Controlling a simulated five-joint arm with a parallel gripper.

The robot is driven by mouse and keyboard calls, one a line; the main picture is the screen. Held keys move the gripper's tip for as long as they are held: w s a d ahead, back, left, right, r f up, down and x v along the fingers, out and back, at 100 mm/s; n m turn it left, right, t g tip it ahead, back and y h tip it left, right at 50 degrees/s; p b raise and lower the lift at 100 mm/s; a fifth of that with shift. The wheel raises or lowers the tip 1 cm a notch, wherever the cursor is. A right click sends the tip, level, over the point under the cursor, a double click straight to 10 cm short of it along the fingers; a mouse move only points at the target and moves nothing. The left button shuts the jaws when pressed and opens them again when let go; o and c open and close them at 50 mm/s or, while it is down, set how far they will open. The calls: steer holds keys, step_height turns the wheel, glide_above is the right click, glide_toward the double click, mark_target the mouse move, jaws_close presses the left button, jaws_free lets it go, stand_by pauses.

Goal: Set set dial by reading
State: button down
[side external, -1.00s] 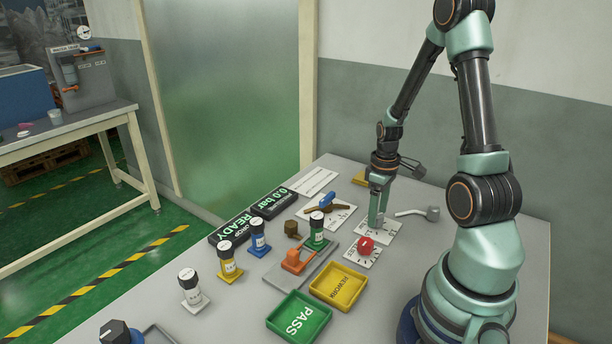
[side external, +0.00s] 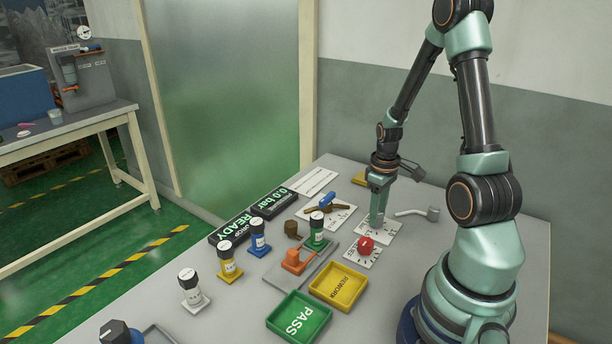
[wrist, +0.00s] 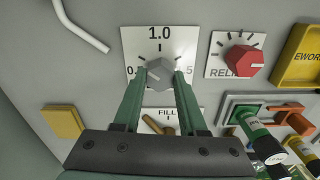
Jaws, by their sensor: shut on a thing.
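The set dial is a grey knob (wrist: 160,76) on a white scale plate (wrist: 158,38) marked 1.0 at its top in the wrist view. The side labels are partly hidden by my fingers. My gripper (side external: 377,219) points down over this plate (side external: 391,227). Its two green fingers (wrist: 158,74) are shut on the knob, one on each side. I cannot clearly read which mark the knob points at. A dark display (side external: 275,203) reads 0.0 bar, and another display (side external: 233,230) reads READY.
A red RELIEF knob (side external: 366,244) sits close in front of the dial. A bent grey rod (side external: 415,213) lies right. Yellow (side external: 339,286) and green (side external: 299,318) trays and several capped columns (side external: 228,262) stand nearer.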

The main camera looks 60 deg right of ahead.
steer(key=m, duration=1)
steer(key=shift+m, duration=0.4)
stand_by(0.4)
steer(key=shift+c, duration=2.3)
jaws_free()
step_height(320, 180, up, 12)
